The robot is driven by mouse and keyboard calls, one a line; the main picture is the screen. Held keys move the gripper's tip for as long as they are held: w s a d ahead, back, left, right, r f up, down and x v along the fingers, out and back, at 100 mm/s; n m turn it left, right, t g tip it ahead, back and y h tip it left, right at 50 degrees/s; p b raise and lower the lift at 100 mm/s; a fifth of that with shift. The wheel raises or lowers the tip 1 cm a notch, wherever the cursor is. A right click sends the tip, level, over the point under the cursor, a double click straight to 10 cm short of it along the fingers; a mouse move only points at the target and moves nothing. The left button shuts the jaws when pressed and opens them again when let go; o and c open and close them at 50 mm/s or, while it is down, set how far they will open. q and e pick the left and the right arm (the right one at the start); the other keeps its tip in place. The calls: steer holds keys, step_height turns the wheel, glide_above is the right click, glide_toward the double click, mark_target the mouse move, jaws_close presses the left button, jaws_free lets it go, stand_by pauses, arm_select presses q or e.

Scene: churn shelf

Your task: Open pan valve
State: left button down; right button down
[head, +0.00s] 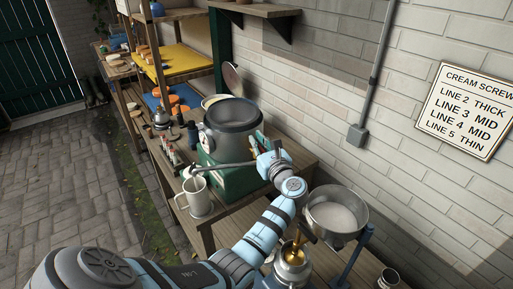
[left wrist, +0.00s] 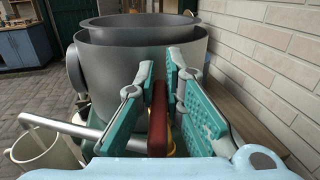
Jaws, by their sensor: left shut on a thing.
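A large grey metal pan (head: 236,118) stands on a green base (head: 212,178) on the wooden bench. It fills the upper part of the left wrist view (left wrist: 140,45). A red upright handle (left wrist: 158,120), which looks like the pan valve's lever, sits at the pan's near side. My left gripper (head: 263,152) is at the pan's near right side. In the left wrist view its teal finger pads (left wrist: 159,112) are on either side of the red handle and shut on it. The fingers hide the valve body. My right gripper is not in view.
A metal spout (head: 225,164) runs left from the pan to over a white jug (head: 198,197). A bowl of white contents (head: 337,214) and a brass-topped device (head: 292,252) stand near my left arm. A brick wall (head: 340,100) borders the bench.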

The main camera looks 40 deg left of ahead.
arm_select(q)
steer(key=f+g+b, duration=0.1)
steer(key=n+g+b, duration=0.1)
steer(key=shift+d+f+n+g+y, duration=0.2)
steer(key=shift+f+n+g+y, duration=0.1)
steer(key=shift+f+g+y, duration=0.1)
steer(key=shift+r+n+g+b, duration=0.2)
steer(key=shift+n+g+b, duration=0.2)
steer(key=shift+b, duration=0.1)
steer(key=c, duration=2)
jaws_free()
steer(key=shift+o, duration=0.2)
steer(key=shift+s+r, duration=0.2)
steer(key=shift+s, duration=0.05)
steer(key=shift+w+a+y, duration=0.15)
steer(key=shift+w+y, duration=0.15)
steer(key=shift+w, duration=0.2)
steer(key=v, duration=1.2)
